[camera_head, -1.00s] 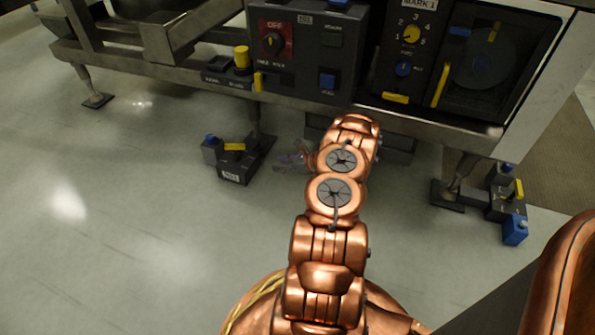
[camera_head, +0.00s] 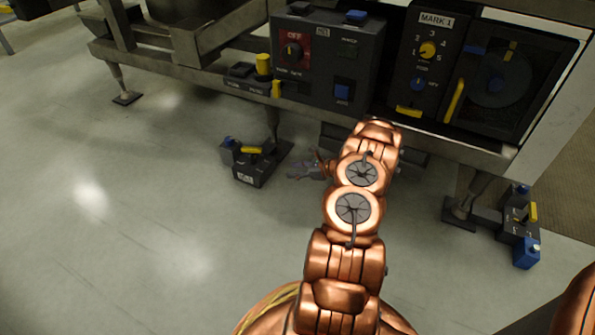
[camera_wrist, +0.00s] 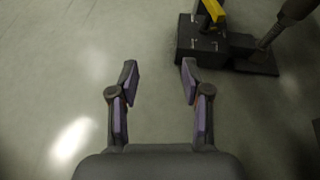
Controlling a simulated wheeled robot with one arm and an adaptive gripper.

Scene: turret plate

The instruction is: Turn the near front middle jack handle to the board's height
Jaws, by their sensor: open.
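The near front middle jack is a dark box (camera_head: 250,168) on the floor below the control panel. Its yellow handle (camera_head: 252,150) lies across the top, with a blue knob (camera_head: 228,141) at its left end. In the wrist view the jack box (camera_wrist: 200,45) and its yellow handle (camera_wrist: 213,12) show at the upper right. My gripper (camera_wrist: 160,68) is open and empty, with bare floor between its fingers. Its right fingertip appears close to the jack's lower left corner; I cannot tell if they touch. In the head view my gripper (camera_head: 298,171) is to the right of the jack, partly hidden by my arm.
A support leg with a foot plate (camera_head: 275,152) stands beside the jack. The machine's lower rail (camera_head: 310,110) runs above it. Another jack (camera_head: 520,225) with a yellow handle and blue knob stands at the right. The floor (camera_head: 130,230) at left is clear.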

